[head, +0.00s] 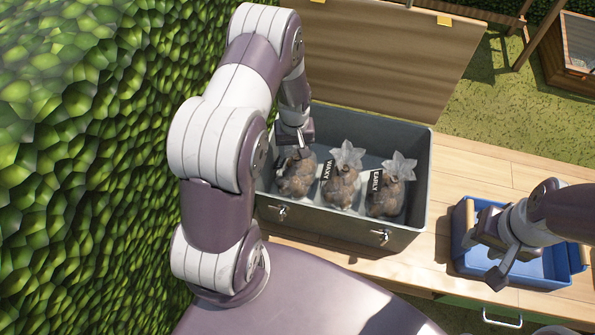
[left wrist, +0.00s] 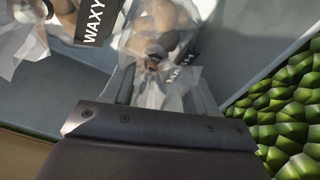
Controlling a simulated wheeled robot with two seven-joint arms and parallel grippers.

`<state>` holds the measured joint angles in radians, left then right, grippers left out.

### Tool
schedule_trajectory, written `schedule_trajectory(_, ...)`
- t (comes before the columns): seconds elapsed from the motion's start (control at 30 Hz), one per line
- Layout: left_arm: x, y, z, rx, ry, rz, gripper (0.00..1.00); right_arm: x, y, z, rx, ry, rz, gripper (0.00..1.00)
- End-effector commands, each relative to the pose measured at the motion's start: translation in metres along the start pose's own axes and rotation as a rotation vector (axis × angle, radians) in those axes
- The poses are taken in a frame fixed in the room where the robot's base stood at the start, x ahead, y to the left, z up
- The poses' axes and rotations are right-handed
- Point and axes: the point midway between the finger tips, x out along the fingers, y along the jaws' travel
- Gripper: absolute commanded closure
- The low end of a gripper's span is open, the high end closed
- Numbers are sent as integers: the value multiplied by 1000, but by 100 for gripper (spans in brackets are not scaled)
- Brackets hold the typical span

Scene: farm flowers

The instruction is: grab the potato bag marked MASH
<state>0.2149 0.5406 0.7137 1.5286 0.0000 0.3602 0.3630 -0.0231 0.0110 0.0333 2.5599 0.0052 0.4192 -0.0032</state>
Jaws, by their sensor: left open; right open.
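The MASH bag (head: 296,178) is a clear bag of brown potatoes at the left end of the grey box, partly hidden by my left arm in the head view. In the left wrist view the MASH bag (left wrist: 158,28) shows a dark label, partly covered, with the last letters readable. My left gripper (head: 297,145) is open, pointing down over this bag. In the left wrist view the bag's gathered top lies between the fingers of my left gripper (left wrist: 160,92); contact cannot be told. My right gripper (head: 500,268) is open over the blue tray.
The WAXY bag (head: 340,185) and the EARLY bag (head: 385,192) stand to the right in the same grey box (head: 418,195). Its brown lid (head: 385,60) is raised at the back. The blue tray (head: 459,225) stands at right on the wooden table (head: 470,165). A green hedge (head: 80,150) borders the left.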

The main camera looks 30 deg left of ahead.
Motion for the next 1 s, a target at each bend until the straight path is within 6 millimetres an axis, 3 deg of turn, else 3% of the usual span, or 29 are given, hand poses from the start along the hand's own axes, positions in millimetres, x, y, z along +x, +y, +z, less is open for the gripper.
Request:
schedule_trajectory(0.3,49,7,-6,1,0,0,42,-6,0,-1,0,0,0,57)
schedule_trajectory(0.53,53,8,-7,2,2,1,42,-6,0,-1,0,0,0,57)
schedule_trajectory(0.57,53,8,-7,2,1,1,49,-6,0,-1,0,0,0,57)
schedule_trajectory(0.7,53,8,-7,2,1,1,94,-6,0,-1,0,0,0,57)
schedule_trajectory(0.73,52,8,-7,2,1,1,100,-6,0,-1,0,0,0,57)
schedule_trajectory(1.0,52,8,-7,2,2,1,100,-6,0,-1,0,0,0,57)
